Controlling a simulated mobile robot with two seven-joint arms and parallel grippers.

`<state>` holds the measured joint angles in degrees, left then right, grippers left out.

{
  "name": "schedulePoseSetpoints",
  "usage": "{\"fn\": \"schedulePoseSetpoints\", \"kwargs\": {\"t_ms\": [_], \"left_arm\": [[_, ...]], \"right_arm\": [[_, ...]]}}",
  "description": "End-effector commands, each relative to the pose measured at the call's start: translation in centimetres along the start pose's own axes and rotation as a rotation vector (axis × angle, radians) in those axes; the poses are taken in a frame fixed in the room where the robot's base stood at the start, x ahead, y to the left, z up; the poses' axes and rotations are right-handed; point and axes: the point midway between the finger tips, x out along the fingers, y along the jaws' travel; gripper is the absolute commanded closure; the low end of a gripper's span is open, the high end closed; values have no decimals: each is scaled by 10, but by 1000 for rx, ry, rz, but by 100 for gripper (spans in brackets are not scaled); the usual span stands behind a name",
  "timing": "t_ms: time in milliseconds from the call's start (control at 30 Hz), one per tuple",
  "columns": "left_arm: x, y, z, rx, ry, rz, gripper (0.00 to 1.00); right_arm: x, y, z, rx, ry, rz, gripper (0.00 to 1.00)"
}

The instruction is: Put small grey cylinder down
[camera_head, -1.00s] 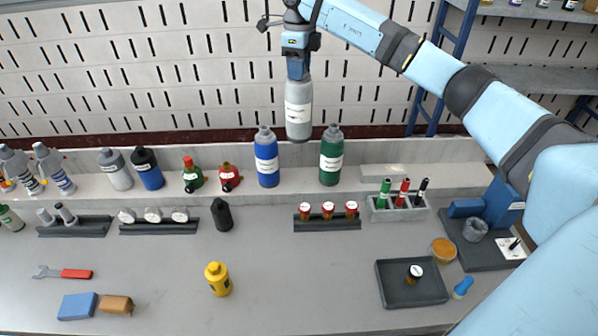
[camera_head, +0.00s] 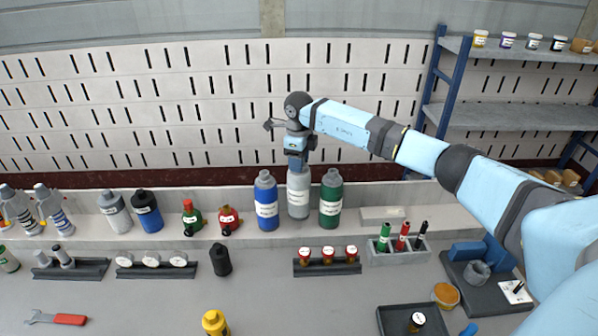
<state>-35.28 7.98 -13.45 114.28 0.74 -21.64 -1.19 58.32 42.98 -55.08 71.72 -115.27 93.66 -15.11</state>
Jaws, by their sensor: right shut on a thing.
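The small grey cylinder (camera_head: 299,202) is a grey bottle with a white label. It is upright on or just above the raised ledge (camera_head: 380,195) at the back of the bench. It stands between a blue bottle (camera_head: 266,205) and a green bottle (camera_head: 331,205); its base shows a little higher in the picture than theirs. I cannot tell whether it touches the ledge. My right gripper (camera_head: 298,162) points down from above and is shut on the bottle's top, which it hides. My left gripper is not in view.
A slotted white wall (camera_head: 160,100) rises behind the ledge. Small red and green bottles stand left of the blue one. In front are a rack of red-capped jars (camera_head: 327,268) and a marker holder (camera_head: 398,252). Blue-framed shelves (camera_head: 490,116) stand at the right.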

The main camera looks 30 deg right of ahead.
Motion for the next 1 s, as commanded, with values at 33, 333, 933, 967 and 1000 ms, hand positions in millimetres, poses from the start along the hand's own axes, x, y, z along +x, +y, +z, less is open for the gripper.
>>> {"fn": "schedulePoseSetpoints", "kwargs": {"t_ms": [33, 333, 933, 967, 1000], "left_arm": [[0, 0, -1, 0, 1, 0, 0], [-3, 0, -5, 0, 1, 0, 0], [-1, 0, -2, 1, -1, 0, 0], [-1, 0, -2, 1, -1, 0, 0], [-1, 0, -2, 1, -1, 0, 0]], "right_arm": [[0, 0, 1, 0, -3, -1, 100], [34, 0, 0, 1, 0, 1, 100], [48, 0, 0, 0, 0, 0, 30], [48, 0, 0, 0, 0, 0, 30], [48, 0, 0, 0, 0, 0, 30]]}}
